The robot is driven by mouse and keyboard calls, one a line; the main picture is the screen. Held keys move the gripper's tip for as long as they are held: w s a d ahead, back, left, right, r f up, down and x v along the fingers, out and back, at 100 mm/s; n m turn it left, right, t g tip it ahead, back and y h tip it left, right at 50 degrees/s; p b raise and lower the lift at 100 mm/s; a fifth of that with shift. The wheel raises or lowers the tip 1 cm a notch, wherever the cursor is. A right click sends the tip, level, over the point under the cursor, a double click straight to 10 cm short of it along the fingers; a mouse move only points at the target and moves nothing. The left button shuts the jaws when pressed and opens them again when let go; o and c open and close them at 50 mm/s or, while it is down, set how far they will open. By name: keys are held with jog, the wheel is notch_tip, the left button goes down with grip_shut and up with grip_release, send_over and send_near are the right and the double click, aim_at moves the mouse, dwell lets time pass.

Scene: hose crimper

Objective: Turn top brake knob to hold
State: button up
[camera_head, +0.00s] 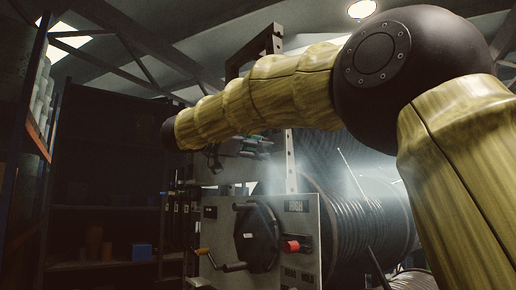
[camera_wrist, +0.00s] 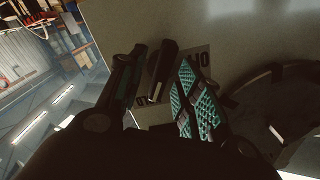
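In the wrist view a black bar-shaped knob (camera_wrist: 163,69) stands out from the pale panel (camera_wrist: 235,25), in front of a partly hidden white label. I take it as the top brake knob; its setting cannot be read. My gripper (camera_wrist: 152,92) is open, with its left finger left of the knob and its teal-padded right finger to the right. The knob is between the fingers, with no clear contact. In the head view my gripper (camera_head: 254,146) shows as teal pads below my forearm, above the machine's panel (camera_head: 222,225); this knob cannot be made out there.
The panel carries a black octagonal wheel (camera_head: 257,238), a crank handle (camera_head: 202,252) and a red knob (camera_head: 292,246). A large hose reel (camera_head: 355,215) stands close behind on the right.

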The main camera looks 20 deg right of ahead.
jog(key=v, duration=1.2)
dwell(0.3)
